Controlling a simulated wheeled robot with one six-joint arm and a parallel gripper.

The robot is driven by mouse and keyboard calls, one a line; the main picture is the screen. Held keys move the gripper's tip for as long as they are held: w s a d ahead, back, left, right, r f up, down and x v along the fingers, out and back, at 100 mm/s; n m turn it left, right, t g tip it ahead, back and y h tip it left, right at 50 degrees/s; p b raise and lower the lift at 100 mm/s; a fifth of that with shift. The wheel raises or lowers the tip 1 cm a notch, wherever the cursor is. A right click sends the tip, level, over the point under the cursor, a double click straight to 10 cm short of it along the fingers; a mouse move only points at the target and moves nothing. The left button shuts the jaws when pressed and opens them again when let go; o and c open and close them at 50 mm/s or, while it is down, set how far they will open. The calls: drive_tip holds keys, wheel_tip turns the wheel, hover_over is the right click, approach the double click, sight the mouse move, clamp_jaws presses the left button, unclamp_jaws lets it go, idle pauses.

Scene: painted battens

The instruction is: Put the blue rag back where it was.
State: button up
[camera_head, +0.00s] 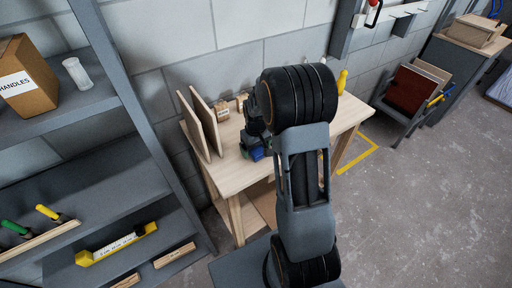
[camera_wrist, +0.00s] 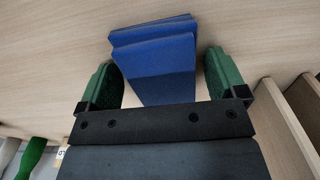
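The blue rag (camera_wrist: 155,65) is a folded blue cloth, seen in the wrist view against the pale wooden bench top. It sits between the two green fingertips of my gripper (camera_wrist: 165,80), with a narrow gap visible on each side, so the gripper looks open around it. In the head view a small bit of the blue rag (camera_head: 257,154) shows under my gripper (camera_head: 254,148), near the front edge of the workbench (camera_head: 232,180). My arm hides part of the bench.
Upright boards (camera_head: 201,125) and small wooden blocks (camera_head: 221,109) stand at the bench's left and back. A yellow bottle (camera_head: 342,80) stands at the right.

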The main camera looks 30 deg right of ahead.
drive_tip(key=shift+o, duration=0.2)
wheel_tip(320, 180, up, 12)
drive_tip(key=s+a+r+t, duration=0.2)
drive_tip(key=s+a, duration=0.2)
drive_tip(key=s, duration=0.4)
drive_tip(key=s+a+r+m+t, duration=0.1)
drive_tip(key=s+a+r+t, duration=0.1)
drive_tip(key=s+a, duration=0.3)
drive_tip(key=s, duration=0.3)
drive_tip(key=shift+a+r, duration=0.2)
drive_tip(key=shift+r, duration=0.15)
drive_tip(key=shift+c, duration=0.4)
idle(0.5)
